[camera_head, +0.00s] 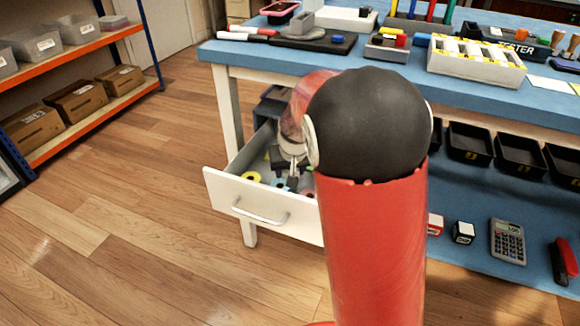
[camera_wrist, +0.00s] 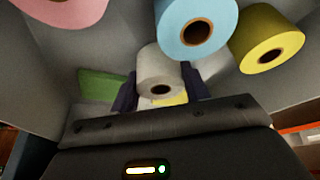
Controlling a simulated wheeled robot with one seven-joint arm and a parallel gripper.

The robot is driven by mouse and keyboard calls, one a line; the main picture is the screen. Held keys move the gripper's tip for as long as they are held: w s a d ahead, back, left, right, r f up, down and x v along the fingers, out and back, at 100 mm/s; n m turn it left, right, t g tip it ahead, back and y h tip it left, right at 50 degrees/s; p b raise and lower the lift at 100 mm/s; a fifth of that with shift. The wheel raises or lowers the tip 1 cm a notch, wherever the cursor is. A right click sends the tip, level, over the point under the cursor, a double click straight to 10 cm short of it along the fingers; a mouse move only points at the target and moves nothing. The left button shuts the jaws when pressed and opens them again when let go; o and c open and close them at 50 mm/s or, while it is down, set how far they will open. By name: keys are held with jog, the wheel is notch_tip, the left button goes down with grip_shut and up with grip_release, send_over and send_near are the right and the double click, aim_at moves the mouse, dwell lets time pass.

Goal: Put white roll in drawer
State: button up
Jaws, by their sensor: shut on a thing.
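The white roll (camera_wrist: 157,66) is between the two dark fingers of my gripper (camera_wrist: 158,84) in the wrist view, and the gripper is shut on it. In the head view my gripper (camera_head: 287,172) is over the open white drawer (camera_head: 225,203), low at its inside. My own arm hides much of the drawer's right side, and I cannot make out the white roll there. In the wrist view the drawer walls surround the roll; I cannot tell whether it touches the drawer bottom.
In the drawer lie a yellow roll (camera_wrist: 266,38), a blue roll (camera_wrist: 196,28), a pink roll (camera_wrist: 62,10) and a green item (camera_wrist: 103,85). The blue workbench (camera_head: 225,50) above carries tools and trays. A shelf with boxes (camera_head: 75,100) stands left. The floor between is clear.

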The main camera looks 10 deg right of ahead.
jog(key=shift+f, duration=0.2)
jog(key=shift+f, duration=0.2)
jog(key=o, duration=1)
jog(key=shift+r, duration=0.1)
jog(key=shift+r, duration=0.1)
